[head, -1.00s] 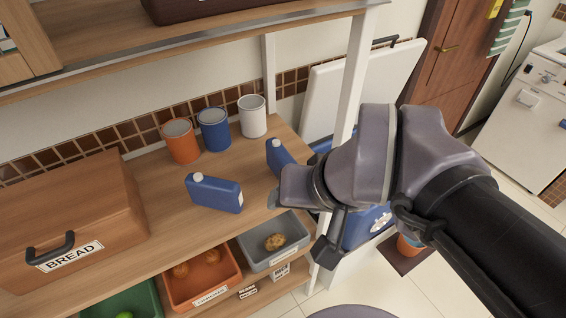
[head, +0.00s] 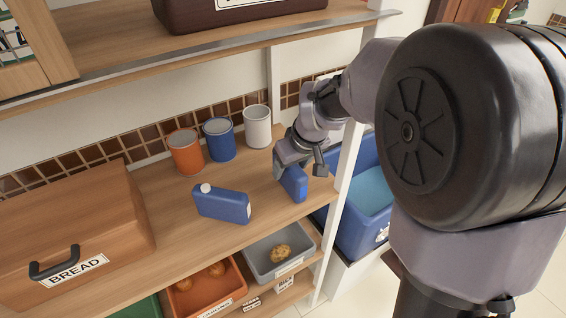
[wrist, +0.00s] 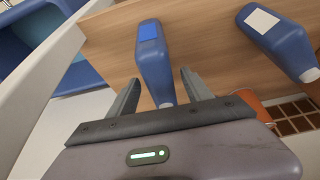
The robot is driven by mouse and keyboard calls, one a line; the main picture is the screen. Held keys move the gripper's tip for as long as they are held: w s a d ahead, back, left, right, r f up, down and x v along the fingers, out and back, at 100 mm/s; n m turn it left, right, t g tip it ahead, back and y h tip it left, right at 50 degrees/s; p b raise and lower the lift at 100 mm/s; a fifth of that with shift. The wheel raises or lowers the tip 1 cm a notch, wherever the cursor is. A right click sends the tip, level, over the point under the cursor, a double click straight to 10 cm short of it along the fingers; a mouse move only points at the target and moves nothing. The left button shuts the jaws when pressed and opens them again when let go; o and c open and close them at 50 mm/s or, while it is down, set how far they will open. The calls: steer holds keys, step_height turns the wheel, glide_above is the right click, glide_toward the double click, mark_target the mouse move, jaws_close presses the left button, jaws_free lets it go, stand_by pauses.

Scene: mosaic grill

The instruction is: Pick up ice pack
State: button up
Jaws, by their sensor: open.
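Two flat blue ice packs are on the wooden counter. The left ice pack (head: 222,204) has a white cap; it also shows in the wrist view (wrist: 275,35), to the right. The right ice pack (head: 293,184) is near the counter's right end, partly hidden by my gripper (head: 305,160). In the wrist view this right pack (wrist: 154,62) lies between my open gripper's fingers (wrist: 160,77), its capped end toward the palm. The fingers appear to be on either side of it, with gaps; contact is not visible.
Orange (head: 186,152), blue (head: 219,140) and white (head: 257,127) cans stand behind the packs. A bread box (head: 75,215) is at left. A white post (head: 345,185) and an open blue cooler (head: 360,235) are to the right. An upper shelf (head: 200,60) hangs above.

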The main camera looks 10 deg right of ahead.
mark_target(287, 175)
steer(key=b+x, duration=0.1)
steer(key=x, duration=0.3)
steer(key=shift+s+b, duration=0.1)
steer(key=shift+b, duration=0.2)
steer(key=shift+w+a+f, duration=0.1)
steer(key=shift+w+f, duration=0.1)
steer(key=shift+f, duration=0.1)
steer(key=shift+r, duration=0.1)
steer(key=shift+s, duration=0.1)
steer(key=shift+f, duration=0.2)
jaws_close()
